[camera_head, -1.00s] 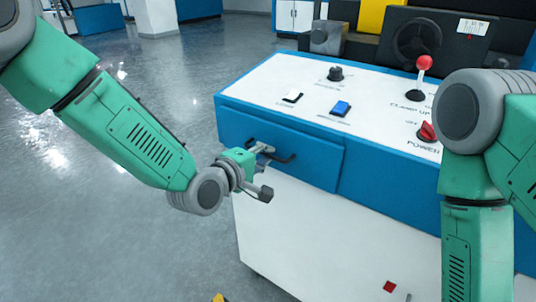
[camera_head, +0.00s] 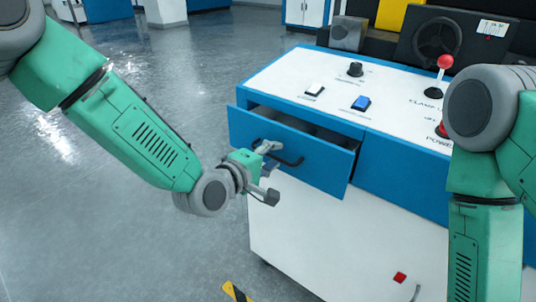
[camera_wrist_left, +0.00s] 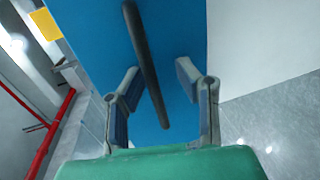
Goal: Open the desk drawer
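The blue desk drawer (camera_head: 295,155) stands partly pulled out of the white and blue desk, and a dark gap shows behind its front panel. Its black bar handle (camera_head: 293,161) is on the front. My left gripper (camera_head: 268,171) is at the handle with its fingers spread. In the left wrist view the drawer front (camera_wrist_left: 175,25) fills the middle. The handle (camera_wrist_left: 143,60) runs between the two parted fingers of my left gripper (camera_wrist_left: 157,75), with gaps visible; contact is unclear. My right arm hangs at the right, its gripper out of frame.
The desk top (camera_head: 325,82) carries a black knob (camera_head: 355,69), a white switch (camera_head: 315,89), a blue switch (camera_head: 361,103) and a red-knobbed lever (camera_head: 444,63). A dark machine with a wheel (camera_head: 437,38) stands behind. Open grey floor (camera_head: 200,70) lies left of the desk.

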